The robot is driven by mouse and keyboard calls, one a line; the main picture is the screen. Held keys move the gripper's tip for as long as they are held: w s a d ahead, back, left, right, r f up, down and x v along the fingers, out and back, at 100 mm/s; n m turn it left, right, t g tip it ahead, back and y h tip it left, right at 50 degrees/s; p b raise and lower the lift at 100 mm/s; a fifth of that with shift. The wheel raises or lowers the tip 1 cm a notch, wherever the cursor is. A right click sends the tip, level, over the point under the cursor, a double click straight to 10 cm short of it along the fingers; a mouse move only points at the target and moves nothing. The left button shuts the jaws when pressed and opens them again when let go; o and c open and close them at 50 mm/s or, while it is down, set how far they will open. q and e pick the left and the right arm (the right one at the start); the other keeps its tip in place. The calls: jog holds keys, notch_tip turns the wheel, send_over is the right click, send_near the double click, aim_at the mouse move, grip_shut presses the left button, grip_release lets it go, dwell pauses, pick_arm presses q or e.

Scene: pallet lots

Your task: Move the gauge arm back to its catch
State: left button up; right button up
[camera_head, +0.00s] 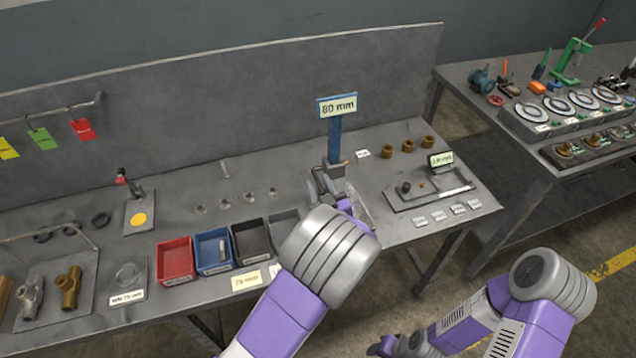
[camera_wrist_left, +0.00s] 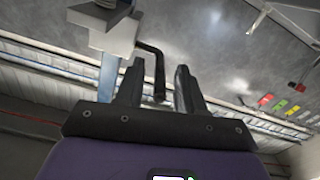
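The gauge stands on the bench as a blue post (camera_head: 335,138) under an "80 mm" sign (camera_head: 337,107). The post also shows in the left wrist view (camera_wrist_left: 108,75), beside a pale block (camera_wrist_left: 112,35). A dark bent rod (camera_wrist_left: 158,68), apparently the gauge arm, extends from the block between my left fingers. My left gripper (camera_head: 325,185) is at the foot of the post; its fingers (camera_wrist_left: 157,85) are apart, with visible space beside the rod. Contact is unclear. The catch cannot be made out. My right gripper (camera_head: 385,346) is low at the bottom edge, its fingers unclear.
Red (camera_head: 174,260), blue (camera_head: 213,250) and black bins stand left of my left arm. Brass rings (camera_head: 408,146) and a grey tray (camera_head: 430,192) lie right of the post. A back panel (camera_head: 230,95) rises behind. A second bench (camera_head: 540,145) stands at the right.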

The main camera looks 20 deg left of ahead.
pick_arm(q)
jog(key=shift+x, duration=1.1)
jog(key=shift+c, duration=0.3)
grip_shut()
